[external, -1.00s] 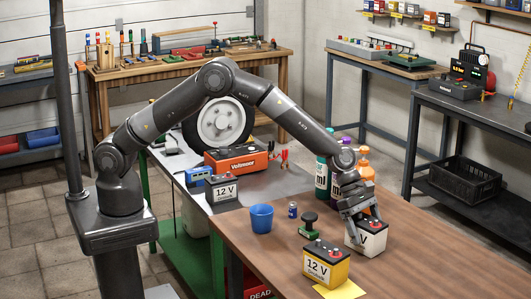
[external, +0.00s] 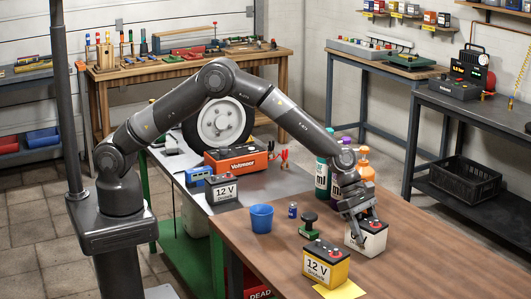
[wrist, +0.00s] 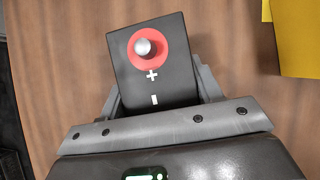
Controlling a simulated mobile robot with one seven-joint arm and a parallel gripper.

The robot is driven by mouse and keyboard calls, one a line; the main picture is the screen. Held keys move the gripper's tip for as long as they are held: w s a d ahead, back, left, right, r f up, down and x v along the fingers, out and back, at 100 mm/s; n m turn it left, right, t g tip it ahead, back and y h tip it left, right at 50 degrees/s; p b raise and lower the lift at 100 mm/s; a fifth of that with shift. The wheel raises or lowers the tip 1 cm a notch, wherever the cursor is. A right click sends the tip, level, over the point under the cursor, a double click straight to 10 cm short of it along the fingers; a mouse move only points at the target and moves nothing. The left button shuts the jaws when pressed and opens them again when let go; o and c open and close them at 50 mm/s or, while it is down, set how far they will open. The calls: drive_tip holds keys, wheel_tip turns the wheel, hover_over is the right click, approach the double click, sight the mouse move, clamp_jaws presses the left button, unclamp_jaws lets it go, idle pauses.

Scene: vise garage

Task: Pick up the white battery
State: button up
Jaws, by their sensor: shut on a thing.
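The white battery (external: 373,241) stands on the brown wooden table (external: 265,269), right of the yellow battery. It has a white body and a dark top. In the wrist view its dark top (wrist: 154,68) shows a red ring with a metal post and plus and minus marks. My gripper (external: 360,224) comes down onto it from above and is shut on it, with a finger along each side (wrist: 160,98) in the wrist view. The fingertips are hidden. The battery appears to rest on the table; I cannot tell any gap below it.
A yellow 12 V battery (external: 326,264) stands on a yellow sheet (external: 345,289) close by on the left. A green-based black knob (external: 309,226), a small can (external: 292,210) and a blue cup (external: 261,218) stand farther left. Bottles (external: 323,179) stand behind my gripper. The table's right side is clear.

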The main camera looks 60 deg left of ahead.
drive_tip(key=c, duration=0.4)
drive_tip(key=shift+r, duration=0.1)
drive_tip(key=shift+c, duration=0.4)
drive_tip(key=shift+r, duration=0.1)
